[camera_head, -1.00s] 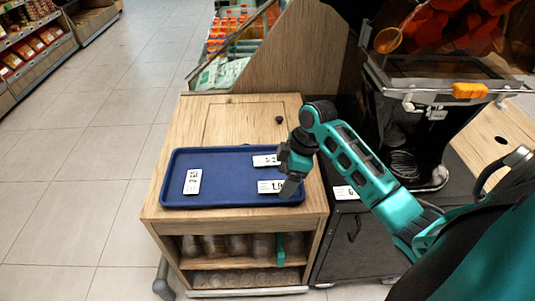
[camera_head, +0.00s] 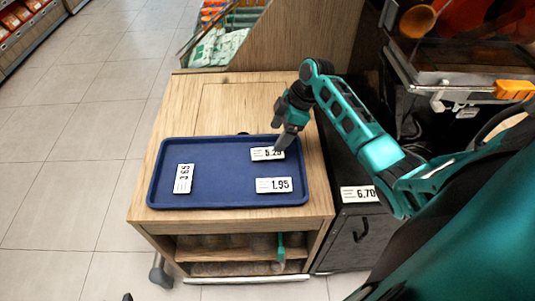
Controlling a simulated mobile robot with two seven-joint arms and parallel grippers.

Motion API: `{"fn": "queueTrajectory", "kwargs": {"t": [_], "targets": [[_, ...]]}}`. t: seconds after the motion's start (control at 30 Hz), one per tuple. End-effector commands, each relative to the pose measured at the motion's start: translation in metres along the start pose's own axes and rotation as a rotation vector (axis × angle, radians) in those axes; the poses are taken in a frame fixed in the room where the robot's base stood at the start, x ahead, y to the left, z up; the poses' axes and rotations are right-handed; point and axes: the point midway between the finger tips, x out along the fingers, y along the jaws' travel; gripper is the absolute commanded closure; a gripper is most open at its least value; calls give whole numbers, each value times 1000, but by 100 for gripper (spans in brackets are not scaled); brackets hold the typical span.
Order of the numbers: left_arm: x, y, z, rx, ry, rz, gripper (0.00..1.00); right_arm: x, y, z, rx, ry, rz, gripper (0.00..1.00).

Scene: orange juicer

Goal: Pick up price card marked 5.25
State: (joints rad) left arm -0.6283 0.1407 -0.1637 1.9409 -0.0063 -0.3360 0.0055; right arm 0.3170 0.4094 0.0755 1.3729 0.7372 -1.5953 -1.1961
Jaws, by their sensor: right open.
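The price card marked 5.25 (camera_head: 266,154) lies flat near the back right of the blue tray (camera_head: 215,198). Its right end is close to my right gripper (camera_head: 282,147), which points down over it from the right. The jaws are open; I cannot tell whether they touch the card. A card marked 1.95 (camera_head: 273,185) lies at the tray's front right. A third card (camera_head: 183,178), turned on its side and seeming to read 3.95, lies at the left. My left gripper is not in view.
The tray sits on a wooden cabinet (camera_head: 170,128) with open shelves below. A card marked 6.70 (camera_head: 358,194) is on a black cabinet (camera_head: 350,240) at the right. The juicer (camera_head: 460,80) stands behind my right arm. The tray's middle is clear.

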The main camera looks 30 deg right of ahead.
Motion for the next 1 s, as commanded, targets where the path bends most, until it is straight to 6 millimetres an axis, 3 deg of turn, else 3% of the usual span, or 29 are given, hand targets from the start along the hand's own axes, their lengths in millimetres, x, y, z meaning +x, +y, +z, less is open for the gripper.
{"fn": "queueTrajectory", "kwargs": {"t": [0.6,1.0], "targets": [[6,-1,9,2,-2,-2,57,70,-4,-5,0,-1,2,24],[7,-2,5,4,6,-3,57,72,-4,-4,0,-2,2,24]]}}
